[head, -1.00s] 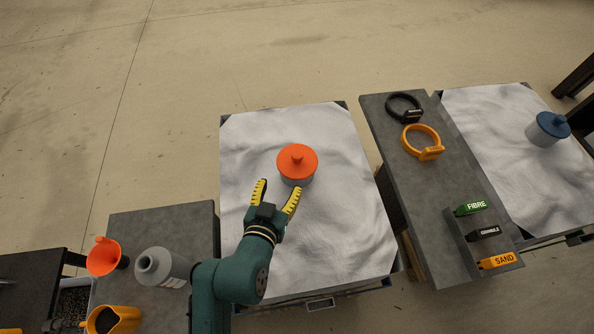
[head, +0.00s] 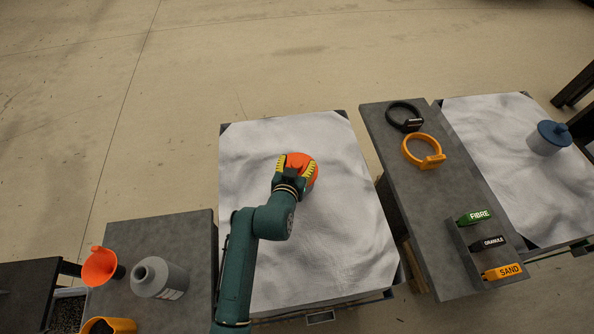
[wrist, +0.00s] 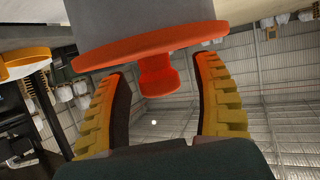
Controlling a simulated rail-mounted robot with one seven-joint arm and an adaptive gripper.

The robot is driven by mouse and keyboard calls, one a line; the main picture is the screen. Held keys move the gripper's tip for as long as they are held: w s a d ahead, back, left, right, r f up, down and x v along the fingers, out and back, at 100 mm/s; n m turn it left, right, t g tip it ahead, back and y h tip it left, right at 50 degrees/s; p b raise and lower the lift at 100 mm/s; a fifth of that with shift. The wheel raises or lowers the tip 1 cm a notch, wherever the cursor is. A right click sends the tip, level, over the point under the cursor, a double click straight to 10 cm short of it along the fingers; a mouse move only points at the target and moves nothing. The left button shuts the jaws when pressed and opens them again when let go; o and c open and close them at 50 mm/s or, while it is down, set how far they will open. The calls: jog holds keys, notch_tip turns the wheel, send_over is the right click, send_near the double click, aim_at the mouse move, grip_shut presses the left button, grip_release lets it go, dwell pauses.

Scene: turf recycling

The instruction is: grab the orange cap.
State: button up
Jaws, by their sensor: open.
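The orange cap (head: 299,159) is a flat disc with a round knob, on top of a grey container on the white-covered table (head: 345,230). In the wrist view the cap (wrist: 180,42) lies across the upper middle, with the grey container (wrist: 145,18) beyond it. My gripper (head: 295,165) is open at the cap, its yellow fingers partly covering it in the head view. In the wrist view the knob lies between the two fingers (wrist: 163,70), with gaps on both sides. The head view hides most of the container.
A grey bench on the right holds a black ring (head: 404,116), an orange ring (head: 424,151) and label blocks (head: 487,243). A blue-capped container (head: 549,138) stands farther right. At lower left are an orange funnel (head: 101,268), a grey bottle (head: 160,278) and an orange jug (head: 112,326).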

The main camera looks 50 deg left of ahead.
grip_shut()
dwell(0.3)
